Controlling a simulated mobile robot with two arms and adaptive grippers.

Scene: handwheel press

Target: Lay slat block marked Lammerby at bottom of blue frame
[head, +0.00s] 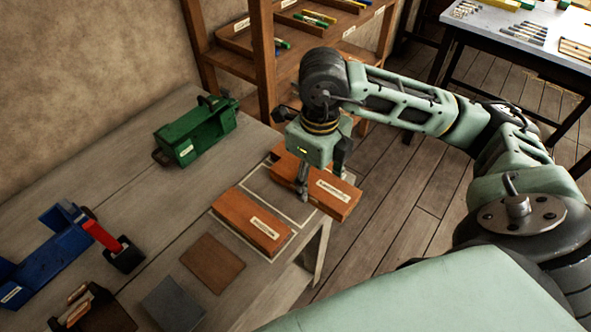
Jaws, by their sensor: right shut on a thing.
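My right gripper (319,172) is shut on an orange-brown slat block (345,207) with a white label, at the right end of the table. The label's lettering is too small to read surely. I cannot tell whether this block touches the table. A second orange-brown slat block (240,218), also labelled, lies just left of it inside a white outline. The blue frame (66,243), with a red bar and a dark end piece, stands at the table's left. Its bottom is only partly visible. My left gripper is not in view.
A green frame (188,140) stands at the back of the table. A brown pad (213,264), a grey pad (174,304) and a dark brown wooden piece (98,310) lie at the front. The table (150,205) is clear between the blue frame and the blocks.

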